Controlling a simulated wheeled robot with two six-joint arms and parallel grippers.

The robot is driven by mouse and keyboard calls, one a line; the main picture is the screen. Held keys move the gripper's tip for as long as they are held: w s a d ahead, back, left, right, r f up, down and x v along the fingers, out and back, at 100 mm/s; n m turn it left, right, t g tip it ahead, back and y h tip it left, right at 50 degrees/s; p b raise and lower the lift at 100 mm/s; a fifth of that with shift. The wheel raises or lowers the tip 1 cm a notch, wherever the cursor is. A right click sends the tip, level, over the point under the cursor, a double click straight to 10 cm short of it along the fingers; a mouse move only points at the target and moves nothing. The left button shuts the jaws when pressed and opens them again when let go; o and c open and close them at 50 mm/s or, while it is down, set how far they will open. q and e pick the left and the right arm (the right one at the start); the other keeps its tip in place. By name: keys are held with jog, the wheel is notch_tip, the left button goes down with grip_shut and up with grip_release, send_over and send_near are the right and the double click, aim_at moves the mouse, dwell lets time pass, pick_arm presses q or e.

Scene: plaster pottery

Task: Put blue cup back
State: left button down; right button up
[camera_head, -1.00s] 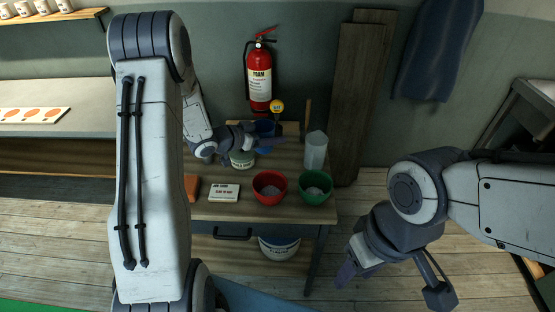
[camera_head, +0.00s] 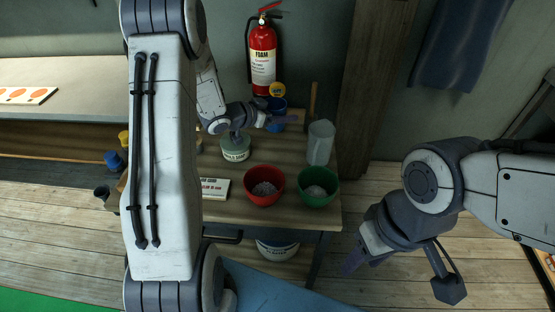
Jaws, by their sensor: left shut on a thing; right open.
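The blue cup (camera_head: 277,111) stands out at the back of the small wooden table (camera_head: 225,212) in the head view, below the fire extinguisher. My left gripper (camera_head: 284,121) reaches in from the left and is shut on the blue cup, its fingers across the front of it. I cannot tell whether the cup's base touches the table. My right gripper (camera_head: 368,258) is open and empty, out over the floor to the right of the table.
A red bowl (camera_head: 264,198) and a green bowl (camera_head: 318,200) stand at the table's front. A clear pitcher (camera_head: 320,143) stands at the right, a pale tub (camera_head: 235,150) under my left wrist. The fire extinguisher (camera_head: 262,60) hangs behind.

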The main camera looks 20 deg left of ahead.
pick_arm(q)
notch_tip(320, 180, down, 2)
jog(key=shift+w+f+b, duration=0.1)
jog(key=shift+f+b, duration=0.1)
jog(key=shift+b, duration=0.5)
jog(key=shift+f, duration=0.35)
notch_tip(320, 180, down, 9)
jog(key=shift+f, duration=0.15)
pick_arm(e)
jog(key=shift+w+f, duration=0.1)
jog(key=shift+f, duration=0.85)
pick_arm(q)
jog(key=shift+f, duration=0.2)
grip_release()
jog(key=shift+r, duration=0.1)
pick_arm(e)
jog(key=shift+f, duration=0.1)
